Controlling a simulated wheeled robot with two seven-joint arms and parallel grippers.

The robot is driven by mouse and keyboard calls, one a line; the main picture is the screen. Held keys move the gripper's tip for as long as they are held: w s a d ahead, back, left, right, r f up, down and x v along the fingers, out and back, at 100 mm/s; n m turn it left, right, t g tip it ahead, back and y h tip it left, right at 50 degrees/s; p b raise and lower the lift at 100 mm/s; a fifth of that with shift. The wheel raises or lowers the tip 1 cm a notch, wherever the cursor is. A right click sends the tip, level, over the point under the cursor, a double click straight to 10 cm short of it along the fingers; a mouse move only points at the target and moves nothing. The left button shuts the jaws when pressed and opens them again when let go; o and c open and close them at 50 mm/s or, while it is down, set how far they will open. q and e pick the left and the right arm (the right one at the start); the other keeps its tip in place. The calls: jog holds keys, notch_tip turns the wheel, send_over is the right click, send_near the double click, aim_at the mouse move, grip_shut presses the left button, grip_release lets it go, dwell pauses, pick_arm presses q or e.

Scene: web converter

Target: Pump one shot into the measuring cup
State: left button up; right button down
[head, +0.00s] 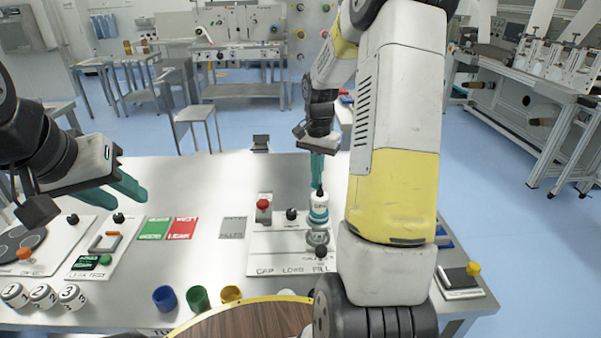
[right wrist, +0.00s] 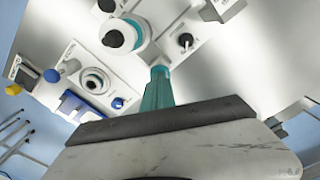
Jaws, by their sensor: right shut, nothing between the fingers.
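A white pump bottle (head: 319,211) with a teal band and a dark top stands on the white board marked with FILL. A small greyish, glassy cup (head: 317,237), apparently the measuring cup, sits just in front of it. My right gripper (head: 319,186) is shut and empty, with its teal fingers pointing down at the bottle's top; contact cannot be told. In the right wrist view the shut fingertips (right wrist: 159,72) show beside the round top of the bottle (right wrist: 128,38). My left gripper (head: 138,190) is open and empty above the left part of the table.
The white board (head: 262,258) also carries a red-topped block (head: 263,205) and black knobs. Green and red cards (head: 181,229) lie to its left. Blue, green and yellow cups (head: 197,297) stand along the front. My right arm hides the table right of the bottle.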

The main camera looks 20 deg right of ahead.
jog(key=shift+f, duration=1.2)
jog(key=shift+r, duration=1.9)
jog(key=shift+r, duration=3)
jog(key=s+a+r+n+t+y, duration=0.1)
jog(key=s+a+r+n+t, duration=0.2)
jog(key=s, duration=0.8)
jog(key=s+a+r+n+t+y, duration=0.1)
jog(key=s+a+r+n+t, duration=0.2)
jog(key=s+a+r+n, duration=0.3)
jog(key=s+a+r, duration=0.1)
jog(key=s+a, duration=0.2)
jog(key=s, duration=0.2)
jog(key=shift+a+r+n, duration=0.15)
jog(key=shift+r+n, duration=0.1)
jog(key=shift+n, duration=0.05)
